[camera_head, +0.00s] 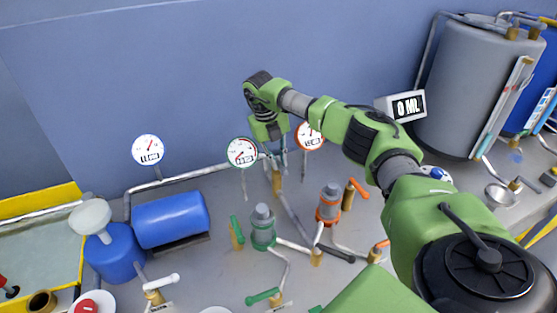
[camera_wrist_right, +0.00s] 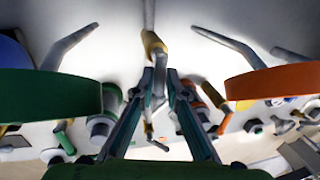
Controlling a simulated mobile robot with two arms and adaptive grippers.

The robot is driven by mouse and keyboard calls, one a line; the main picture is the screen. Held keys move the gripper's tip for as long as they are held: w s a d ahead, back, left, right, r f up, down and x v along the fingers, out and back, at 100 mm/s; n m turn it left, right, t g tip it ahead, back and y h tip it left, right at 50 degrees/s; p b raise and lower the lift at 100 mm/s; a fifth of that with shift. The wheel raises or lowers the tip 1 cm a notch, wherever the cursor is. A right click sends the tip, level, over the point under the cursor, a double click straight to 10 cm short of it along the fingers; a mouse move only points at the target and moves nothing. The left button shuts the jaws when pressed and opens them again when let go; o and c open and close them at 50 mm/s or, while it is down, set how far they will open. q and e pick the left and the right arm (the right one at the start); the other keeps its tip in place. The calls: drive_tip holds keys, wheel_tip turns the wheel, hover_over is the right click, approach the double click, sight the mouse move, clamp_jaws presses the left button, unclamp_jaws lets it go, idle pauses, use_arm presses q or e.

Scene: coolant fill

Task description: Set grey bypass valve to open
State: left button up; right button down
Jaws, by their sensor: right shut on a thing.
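The grey bypass valve shows as a brass body (camera_head: 277,183) on the pipe near the back wall, between the green-rimmed and orange-rimmed gauges. My right gripper (camera_head: 274,158) points down right over it, with its fingers shut at the valve's top. In the right wrist view the two fingertips (camera_wrist_right: 158,75) come together at the brass valve piece (camera_wrist_right: 154,45). The grey handle is mostly hidden by the fingers, so its angle cannot be told. My left gripper is out of view.
A green-rimmed gauge (camera_head: 242,152) and an orange-rimmed gauge (camera_head: 308,136) stand close on either side of the gripper. A green pump (camera_head: 263,228) and an orange pump (camera_head: 329,203) stand in front. A grey tank (camera_head: 470,95) and a "0 ML" display (camera_head: 408,106) are at right.

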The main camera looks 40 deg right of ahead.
drive_tip(key=shift+w+r, duration=0.1)
drive_tip(key=c, duration=2)
unclamp_jaws()
drive_tip(key=r, duration=0.4)
drive_tip(key=a+r, duration=0.1)
drive_tip(key=r, duration=0.3)
drive_tip(key=a+r, duration=0.1)
drive_tip(key=r, duration=0.2)
drive_tip(key=shift+w+a+r, duration=0.1)
drive_tip(key=shift+w+r, duration=0.2)
drive_tip(key=shift+r, duration=0.1)
drive_tip(key=shift+f, duration=0.1)
